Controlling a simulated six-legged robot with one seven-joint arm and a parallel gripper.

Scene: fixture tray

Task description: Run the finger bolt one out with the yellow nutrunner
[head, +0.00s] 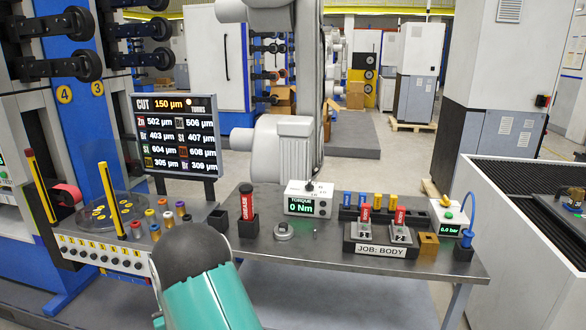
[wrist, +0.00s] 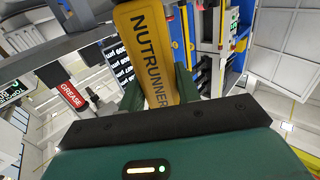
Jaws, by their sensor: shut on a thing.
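The yellow nutrunner (wrist: 150,50), with its name in dark letters, fills the upper middle of the wrist view. My gripper (wrist: 158,88) is shut on it, with a dark green finger at each side. In the head view my teal and dark arm part rises in front of the bench, and neither my fingers nor the nutrunner can be made out there. The JOB: BODY block (head: 376,249) stands on the bench with two red-topped pieces in it. I cannot make out finger bolt one.
The grey bench (head: 290,257) carries a red grease tube (head: 247,202), a torque box (head: 309,199) reading 0 Nm, and a small round metal piece (head: 283,231). A pressure box (head: 449,218) stands at the right. A display board (head: 176,135) stands behind at the left. The bench's front middle is clear.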

